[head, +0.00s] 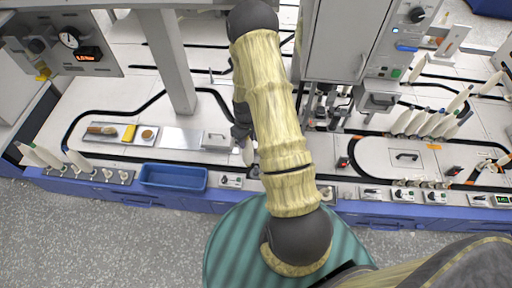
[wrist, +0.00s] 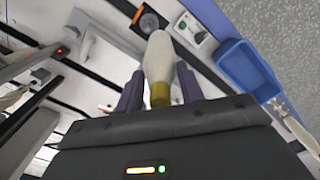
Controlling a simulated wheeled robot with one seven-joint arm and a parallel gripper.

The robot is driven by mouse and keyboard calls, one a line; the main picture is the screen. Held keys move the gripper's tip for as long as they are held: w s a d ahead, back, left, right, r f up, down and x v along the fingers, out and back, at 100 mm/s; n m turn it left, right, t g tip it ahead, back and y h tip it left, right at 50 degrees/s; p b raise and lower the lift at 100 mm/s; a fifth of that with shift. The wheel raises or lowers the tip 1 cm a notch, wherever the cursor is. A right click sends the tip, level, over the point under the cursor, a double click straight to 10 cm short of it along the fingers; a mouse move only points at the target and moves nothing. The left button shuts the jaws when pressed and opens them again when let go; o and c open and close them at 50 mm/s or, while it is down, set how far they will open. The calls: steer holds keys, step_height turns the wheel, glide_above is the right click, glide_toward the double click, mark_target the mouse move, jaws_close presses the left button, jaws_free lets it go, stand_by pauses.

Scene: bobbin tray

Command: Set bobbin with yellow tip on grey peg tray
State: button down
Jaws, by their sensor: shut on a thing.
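My gripper (wrist: 160,90) is shut on a cream-white bobbin (wrist: 159,58), whose yellow end (wrist: 160,96) sits between the two fingers. In the head view the bobbin (head: 248,153) hangs below my gripper (head: 243,136), partly hidden by my arm. The grey peg tray (head: 88,174) lies at the left of the blue bench edge, well left of my gripper. Several bobbins stand tilted at its left part, one of them here (head: 77,160), and bare pegs show at its right part.
A blue bin (head: 173,177) sits between the peg tray and my gripper; it also shows in the wrist view (wrist: 246,68). A board with a brush and a yellow block (head: 129,133) lies behind. A row of bobbins (head: 425,123) stands at the right. A grey cabinet (head: 340,40) rises behind.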

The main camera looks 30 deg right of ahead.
steer(key=d+b, duration=0.1)
steer(key=d+f+b, duration=0.1)
steer(key=d+b, duration=0.1)
steer(key=shift+s+d+f+n, duration=0.2)
steer(key=shift+s+d+n, duration=0.05)
steer(key=shift+s+n, duration=0.15)
steer(key=shift+a+f, duration=0.1)
steer(key=shift+f, duration=0.05)
step_height(320, 180, down, 6)
steer(key=b, duration=0.5)
steer(key=shift+r, duration=0.2)
steer(key=shift+p, duration=0.35)
stand_by(1.0)
steer(key=shift+f+b, duration=0.3)
steer(key=shift+f, duration=0.15)
stand_by(0.4)
steer(key=c, duration=1.2)
jaws_free()
